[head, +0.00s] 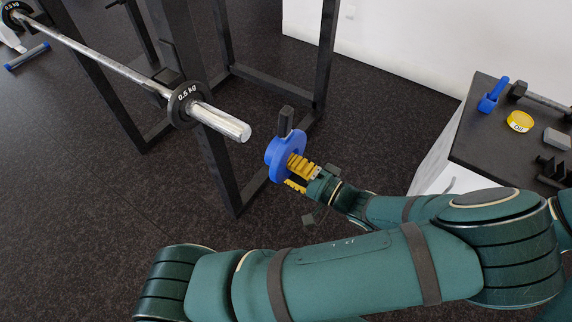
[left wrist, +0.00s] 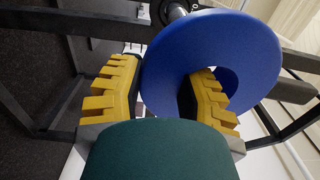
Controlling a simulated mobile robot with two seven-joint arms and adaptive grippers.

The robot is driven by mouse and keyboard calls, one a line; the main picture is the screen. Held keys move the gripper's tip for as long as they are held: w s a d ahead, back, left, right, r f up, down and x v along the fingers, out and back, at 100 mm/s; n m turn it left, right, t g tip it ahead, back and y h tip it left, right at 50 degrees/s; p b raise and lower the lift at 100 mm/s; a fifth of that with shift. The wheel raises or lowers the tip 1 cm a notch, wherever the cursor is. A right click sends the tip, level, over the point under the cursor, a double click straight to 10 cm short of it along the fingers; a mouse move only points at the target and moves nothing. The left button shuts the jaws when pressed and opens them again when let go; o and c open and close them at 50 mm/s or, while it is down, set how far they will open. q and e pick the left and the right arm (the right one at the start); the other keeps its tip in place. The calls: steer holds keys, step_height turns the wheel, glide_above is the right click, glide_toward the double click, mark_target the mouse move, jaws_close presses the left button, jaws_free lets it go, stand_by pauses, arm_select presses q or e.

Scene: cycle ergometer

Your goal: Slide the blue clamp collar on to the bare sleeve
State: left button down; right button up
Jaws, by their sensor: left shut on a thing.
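The blue clamp collar (head: 273,150) is a thick blue disc with a dark lever standing up from its top. My left gripper (head: 297,171), with yellow ridged fingers, is shut on it and holds it in the air. In the left wrist view the collar (left wrist: 238,50) sits between the fingers of the left gripper (left wrist: 160,92) and hides part of what is behind. The bare sleeve (head: 222,121) is the shiny bar end beyond a black 0.5 kg plate (head: 187,104). The collar is apart from the sleeve, to the right of and slightly below its end. My right gripper is not in view.
A black rack (head: 214,160) supports the bar (head: 98,62). Dark floor (head: 75,185) at the left is clear.

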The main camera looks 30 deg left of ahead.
mark_target(266, 156)
arm_select(q)
steer(key=shift+d, duration=0.1)
steer(key=shift+w+a, duration=0.2)
steer(key=shift+a, duration=2.1)
steer(key=shift+a+p, duration=0.3)
stand_by(0.4)
steer(key=shift+a, duration=0.45)
steer(key=shift+a, duration=0.1)
steer(key=shift+w+a, duration=0.1)
steer(key=shift+a, duration=0.35)
steer(key=shift+a, duration=0.1)
steer(key=shift+a, duration=0.55)
